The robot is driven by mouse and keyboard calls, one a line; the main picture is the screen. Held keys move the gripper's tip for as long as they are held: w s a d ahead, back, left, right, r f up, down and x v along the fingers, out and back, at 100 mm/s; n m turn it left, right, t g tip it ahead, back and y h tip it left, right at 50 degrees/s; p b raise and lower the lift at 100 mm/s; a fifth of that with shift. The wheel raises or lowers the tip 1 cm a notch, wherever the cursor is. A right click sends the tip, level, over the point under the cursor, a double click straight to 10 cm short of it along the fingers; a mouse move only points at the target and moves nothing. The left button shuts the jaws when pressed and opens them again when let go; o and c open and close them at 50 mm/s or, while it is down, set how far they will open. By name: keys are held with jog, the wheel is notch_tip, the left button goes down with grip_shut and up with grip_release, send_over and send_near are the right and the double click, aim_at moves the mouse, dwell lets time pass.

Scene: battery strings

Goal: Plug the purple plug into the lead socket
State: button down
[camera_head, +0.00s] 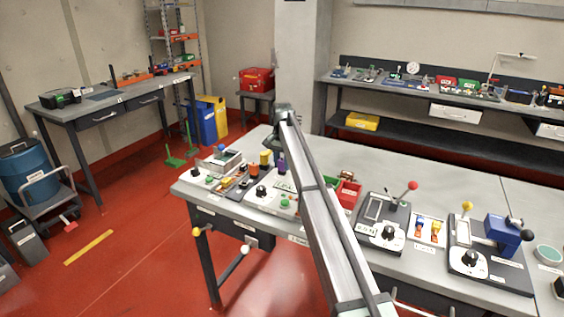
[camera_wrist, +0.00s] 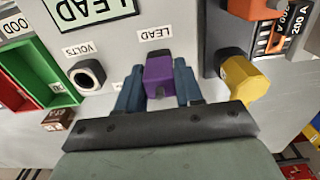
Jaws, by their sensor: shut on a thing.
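The purple plug (camera_wrist: 159,75) is between the two blue fingers of my gripper (camera_wrist: 158,88), which is shut on it. In the wrist view it is just below the "LEAD" label (camera_wrist: 155,34) on the grey panel. The lead socket is not visible; the plug and fingers cover the area under the label. I cannot tell whether the plug touches the socket or is inserted. In the head view the purple plug (camera_head: 281,163) shows at the left part of the bench, beside my arm; the fingers there are not clear.
A round "VOLTS" socket (camera_wrist: 88,75) is left of the plug. Red and green bins (camera_wrist: 42,80) are at the far left. The bench (camera_head: 185,191) carries several other devices.

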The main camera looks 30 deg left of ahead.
jog(key=c, duration=0.7)
grip_release()
jog(key=shift+o, duration=0.2)
notch_tip(320, 180, up, 14)
jog(key=shift+f, duration=0.15)
